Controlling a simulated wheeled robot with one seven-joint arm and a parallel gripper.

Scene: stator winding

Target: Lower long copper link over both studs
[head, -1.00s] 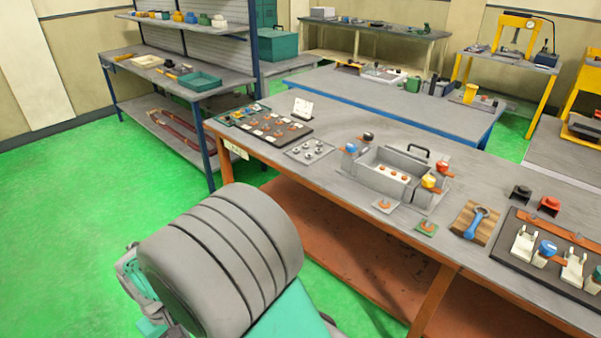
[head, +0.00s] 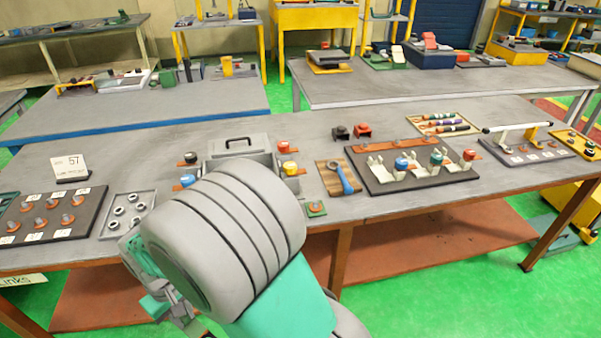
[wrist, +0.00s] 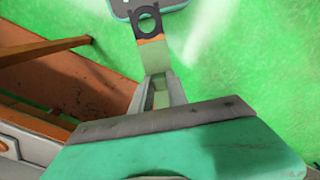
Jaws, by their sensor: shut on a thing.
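In the wrist view my gripper (wrist: 161,88) is shut on a flat strip with an orange-copper band and a dark ringed end (wrist: 147,22), likely the copper link. The strip sticks out beyond the fingers over green floor, clear of the bench. The grey terminal box (head: 267,158) stands on the bench behind my arm. Its inside and any studs in it are hidden. Which two studs are meant, I cannot tell.
A dark board (head: 85,212) with copper pieces and a small parts tray (head: 149,197) lie left. The bench's front edge is close to my arm.

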